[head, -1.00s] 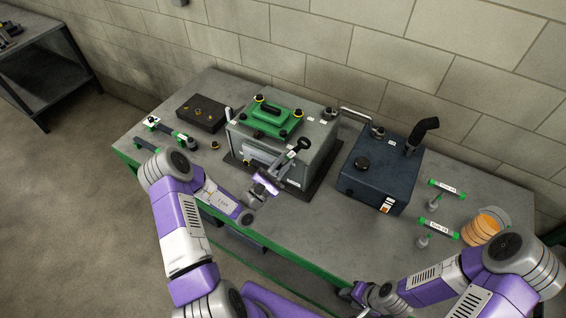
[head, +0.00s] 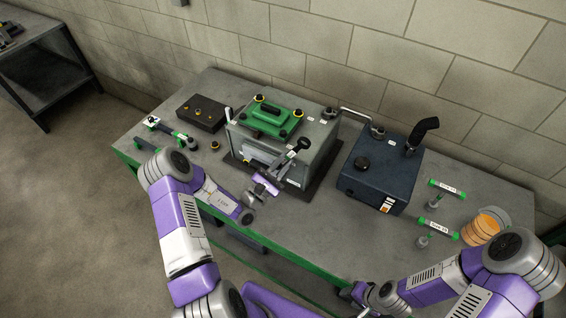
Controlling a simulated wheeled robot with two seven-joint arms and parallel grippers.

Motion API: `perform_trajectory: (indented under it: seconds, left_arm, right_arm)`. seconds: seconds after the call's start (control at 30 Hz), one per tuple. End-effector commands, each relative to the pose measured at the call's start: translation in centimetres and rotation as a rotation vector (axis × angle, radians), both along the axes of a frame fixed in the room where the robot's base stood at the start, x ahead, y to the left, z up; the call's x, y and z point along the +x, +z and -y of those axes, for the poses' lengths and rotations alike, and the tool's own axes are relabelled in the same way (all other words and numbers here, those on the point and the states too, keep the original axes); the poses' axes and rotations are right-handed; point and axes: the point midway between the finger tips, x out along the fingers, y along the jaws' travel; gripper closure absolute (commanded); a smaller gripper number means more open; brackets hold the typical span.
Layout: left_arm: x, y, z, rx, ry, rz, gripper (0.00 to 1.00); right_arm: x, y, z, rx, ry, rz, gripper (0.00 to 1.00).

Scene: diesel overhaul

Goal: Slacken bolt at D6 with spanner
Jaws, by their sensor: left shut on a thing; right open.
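The grey engine block (head: 318,148) stands on the workbench with a green cover (head: 270,118) on top, which has dark and yellow fittings at its corners. My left gripper (head: 272,178) is in front of the block and shut on a dark-handled tool, which looks like the spanner (head: 301,144). The tool slants up to the right across the block's front face. Whether its lower end sits on a bolt is too small to tell, and I cannot make out the D6 mark. My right gripper (head: 352,293) is low at the bench's front edge, open and partly hidden by my arm.
A dark blue tank (head: 378,178) with a black spout stands right of the block. A dark tray (head: 201,113) with small fittings lies at the back left. The bench front between the arms is clear.

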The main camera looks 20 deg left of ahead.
Motion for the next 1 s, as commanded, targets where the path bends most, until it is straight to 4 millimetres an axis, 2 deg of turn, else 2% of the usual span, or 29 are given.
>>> perform_trajectory:
  seconds: [0.47, 1.0]
  left_arm:
    - [-0.3, 0.1, 0.0, -0.001, 0.0, 0.002, 1.0]
    - [-3.4, 0.1, -0.3, 0.0, 0.001, 0.002, 1.0]
  right_arm:
    - [0.0, 0.1, 0.0, 0.0, 0.0, 0.0, 0.57]
    - [0.0, 0.9, 0.0, 0.0, 0.0, 0.0, 0.57]
